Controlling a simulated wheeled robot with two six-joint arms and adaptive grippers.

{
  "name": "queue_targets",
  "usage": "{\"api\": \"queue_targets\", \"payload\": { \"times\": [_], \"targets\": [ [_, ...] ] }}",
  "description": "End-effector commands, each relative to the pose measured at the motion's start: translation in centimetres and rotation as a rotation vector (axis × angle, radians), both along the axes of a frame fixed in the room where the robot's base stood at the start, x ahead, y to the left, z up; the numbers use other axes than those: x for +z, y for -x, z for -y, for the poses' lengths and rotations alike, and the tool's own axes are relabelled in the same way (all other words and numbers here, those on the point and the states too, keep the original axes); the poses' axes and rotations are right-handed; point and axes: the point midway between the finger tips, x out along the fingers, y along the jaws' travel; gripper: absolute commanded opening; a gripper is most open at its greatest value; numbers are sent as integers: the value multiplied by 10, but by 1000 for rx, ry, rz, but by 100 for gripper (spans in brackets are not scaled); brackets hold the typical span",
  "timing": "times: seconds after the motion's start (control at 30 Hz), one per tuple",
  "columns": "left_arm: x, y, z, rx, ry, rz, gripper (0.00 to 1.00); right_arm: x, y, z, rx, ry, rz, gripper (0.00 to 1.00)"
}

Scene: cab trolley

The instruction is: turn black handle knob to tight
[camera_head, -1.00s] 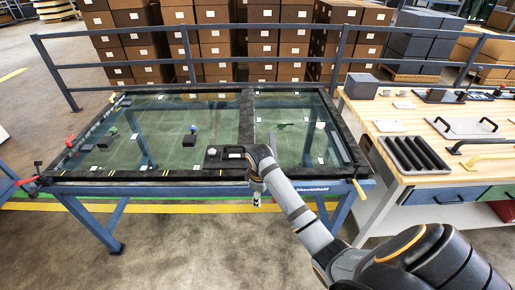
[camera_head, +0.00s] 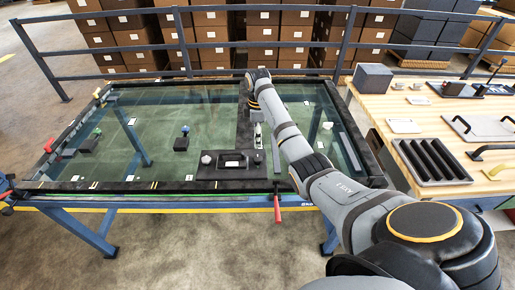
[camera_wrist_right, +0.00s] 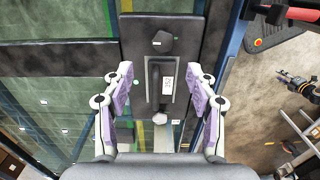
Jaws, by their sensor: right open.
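A black plate (camera_head: 232,174) lies at the near edge of the glass-topped frame. It carries a black knob (camera_wrist_right: 162,41) at one end, a raised black handle piece with a white label (camera_wrist_right: 167,83) in the middle, and a pale knob (camera_wrist_right: 160,118) at the other end. The pale knob also shows in the head view (camera_head: 206,159). My right gripper (camera_head: 257,135) is over the frame beside the plate's right end. In the wrist view its open fingers (camera_wrist_right: 161,85) stand either side of the handle piece, holding nothing. My left gripper is out of view.
A red-handled clamp (camera_head: 277,208) hangs at the near edge. A wooden workbench (camera_head: 455,145) with trays and handles stands at right. A railing (camera_head: 110,75) runs behind.

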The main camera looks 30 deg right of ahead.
Motion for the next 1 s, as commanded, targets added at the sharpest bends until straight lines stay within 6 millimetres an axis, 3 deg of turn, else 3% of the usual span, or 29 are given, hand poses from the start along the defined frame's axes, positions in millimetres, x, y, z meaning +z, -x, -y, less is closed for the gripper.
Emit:
{"api": "queue_targets", "payload": {
  "times": [0.13, 0.27, 0.4, 0.6, 0.73, 0.97, 1.0],
  "targets": [
    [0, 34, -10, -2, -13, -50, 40, -12, 1, 0, 0, -1, -3, 58],
    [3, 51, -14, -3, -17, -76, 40, -39, 2, -1, -1, -1, -6, 58],
    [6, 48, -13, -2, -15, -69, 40, -69, 1, -1, -2, -1, -4, 58],
    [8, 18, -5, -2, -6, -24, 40, -98, 1, -1, -1, -1, -1, 58],
    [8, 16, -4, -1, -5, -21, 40, -105, 1, -1, -1, 1, 1, 58],
    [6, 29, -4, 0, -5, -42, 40, -105, 1, -1, -1, 1, 1, 58],
    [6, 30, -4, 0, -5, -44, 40, -105, 1, -1, -1, 1, 1, 52]
  ]
}}
